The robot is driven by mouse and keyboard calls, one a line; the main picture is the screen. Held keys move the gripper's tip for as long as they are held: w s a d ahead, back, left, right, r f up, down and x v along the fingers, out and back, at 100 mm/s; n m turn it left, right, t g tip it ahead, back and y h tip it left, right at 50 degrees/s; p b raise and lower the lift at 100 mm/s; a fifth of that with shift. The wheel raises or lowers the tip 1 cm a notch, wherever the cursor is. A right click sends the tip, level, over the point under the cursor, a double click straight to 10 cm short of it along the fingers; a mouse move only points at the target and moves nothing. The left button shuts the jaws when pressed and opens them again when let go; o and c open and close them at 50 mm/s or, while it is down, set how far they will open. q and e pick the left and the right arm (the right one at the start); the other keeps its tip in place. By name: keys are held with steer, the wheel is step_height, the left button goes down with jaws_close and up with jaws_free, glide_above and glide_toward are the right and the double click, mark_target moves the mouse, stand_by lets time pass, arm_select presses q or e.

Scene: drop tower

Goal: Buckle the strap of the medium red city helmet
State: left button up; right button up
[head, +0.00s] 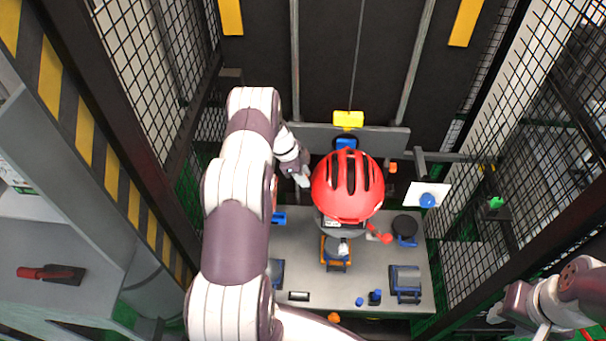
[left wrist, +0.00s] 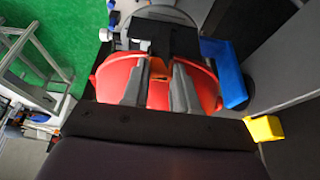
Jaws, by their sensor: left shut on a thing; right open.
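The red city helmet (head: 347,187), with dark vents on its shell, sits in the middle of the head view over a grey form. Red also fills the middle of the left wrist view (left wrist: 205,86), behind and beside two grey fingers. My left gripper (head: 305,179) is at the helmet's left edge and shut on it; which part it holds is hard to tell. The strap and buckle cannot be made out clearly. A red piece (head: 380,235) shows below right of the helmet. My right gripper (head: 542,328) is open at the lower right, away from the helmet.
A grey table (head: 315,283) carries blue fixtures (head: 405,280) and a black round pad (head: 405,224). A yellow block (head: 348,119) hangs on a cable behind the helmet. Mesh fences (head: 480,190) close in the right side. A grey counter (head: 60,240) stands left.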

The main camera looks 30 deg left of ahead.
arm_select(q)
steer(key=shift+f, duration=0.25)
steer(key=o, duration=0.9)
steer(key=shift+r, duration=0.1)
steer(key=shift+a+r+b, duration=0.1)
steer(key=shift+r+b, duration=0.1)
steer(key=shift+b, duration=0.15)
steer(key=b+v, duration=0.4)
steer(key=v, duration=0.8)
steer(key=shift+s+r, duration=0.1)
